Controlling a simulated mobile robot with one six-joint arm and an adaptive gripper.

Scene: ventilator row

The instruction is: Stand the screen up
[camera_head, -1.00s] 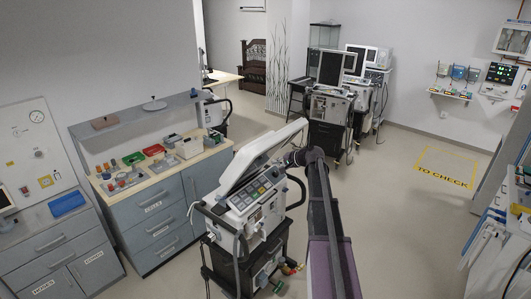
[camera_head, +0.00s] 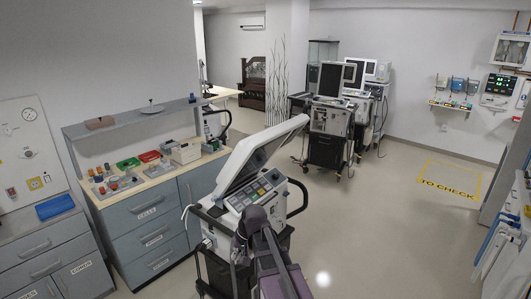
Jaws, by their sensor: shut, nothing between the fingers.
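The screen (camera_head: 262,154) is a white-framed panel with a dark face, on the ventilator (camera_head: 225,228) in the foreground. It leans at a slant over the keypad (camera_head: 256,193), its upper edge raised to the right, and is not upright. My gripper (camera_head: 238,248) is at the end of my purple arm, low in front of the ventilator's body and below the keypad. It is small, dark and partly hidden by my wrist. It looks shut and empty, apart from the screen. Whether it touches the ventilator's body cannot be told.
A blue drawer cabinet (camera_head: 150,225) with trays and a shelf stands close on the left. A dark handle (camera_head: 299,195) sticks out at the ventilator's right. More ventilators (camera_head: 331,120) stand behind. The floor to the right is open, with a yellow "TO CHECK" marking (camera_head: 449,182).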

